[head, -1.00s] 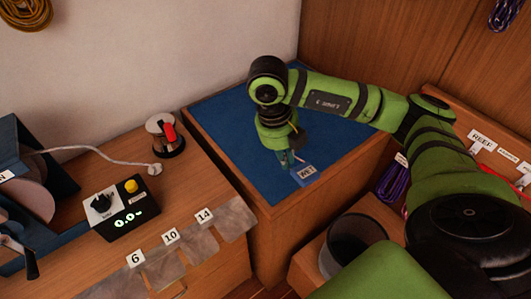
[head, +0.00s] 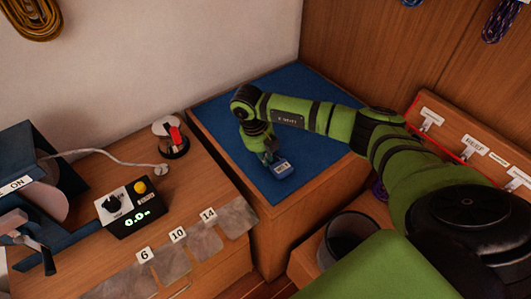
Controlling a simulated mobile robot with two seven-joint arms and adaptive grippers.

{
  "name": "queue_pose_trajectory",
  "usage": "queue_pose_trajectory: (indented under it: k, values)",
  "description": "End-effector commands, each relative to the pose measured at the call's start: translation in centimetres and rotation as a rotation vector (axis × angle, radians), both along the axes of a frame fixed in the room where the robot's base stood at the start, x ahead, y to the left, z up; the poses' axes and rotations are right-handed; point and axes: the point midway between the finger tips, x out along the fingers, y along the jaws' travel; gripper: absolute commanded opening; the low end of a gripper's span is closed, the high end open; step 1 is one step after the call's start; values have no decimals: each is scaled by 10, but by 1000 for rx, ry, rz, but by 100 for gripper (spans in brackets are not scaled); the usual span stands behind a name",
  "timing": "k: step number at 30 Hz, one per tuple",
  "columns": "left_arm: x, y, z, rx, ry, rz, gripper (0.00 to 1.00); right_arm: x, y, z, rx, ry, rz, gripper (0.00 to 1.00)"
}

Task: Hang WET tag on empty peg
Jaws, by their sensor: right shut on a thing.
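My right gripper (head: 270,158) is over the blue-topped cabinet and is shut on a small pale tag (head: 283,169). The tag sits at the fingertips, tilted, and its lettering is too small to read now. I cannot tell whether it still touches the blue surface (head: 310,95). At the right edge, a wooden board carries white hook-like pieces (head: 430,118) and small labels (head: 474,144); which peg is empty I cannot tell. My left gripper is not in view.
A dark bin (head: 347,235) stands below my right arm. A black control box (head: 130,207) with a yellow button and a red-topped device (head: 173,137) are on the left bench. Coiled lines hang at the upper left (head: 35,15) and upper right (head: 503,20).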

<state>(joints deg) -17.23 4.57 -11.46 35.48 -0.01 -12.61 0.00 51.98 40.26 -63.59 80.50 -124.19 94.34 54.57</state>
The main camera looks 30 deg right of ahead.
Motion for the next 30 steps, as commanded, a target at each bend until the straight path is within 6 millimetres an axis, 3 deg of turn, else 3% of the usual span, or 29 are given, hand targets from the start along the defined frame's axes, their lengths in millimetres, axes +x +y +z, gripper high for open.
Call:
queue_pose_trajectory:
  k: [4,5,6,18,30]
  values:
    - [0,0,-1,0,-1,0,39,0,-1,-1,-2,2,0,0]
    - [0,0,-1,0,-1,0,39,-1,-1,-1,-2,2,0,22]
    - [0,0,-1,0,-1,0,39,-1,-1,-1,-2,2,0,34]
    - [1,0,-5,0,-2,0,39,-1,0,-8,0,2,0,34]
    - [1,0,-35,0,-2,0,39,4,7,53,0,-3,1,34]
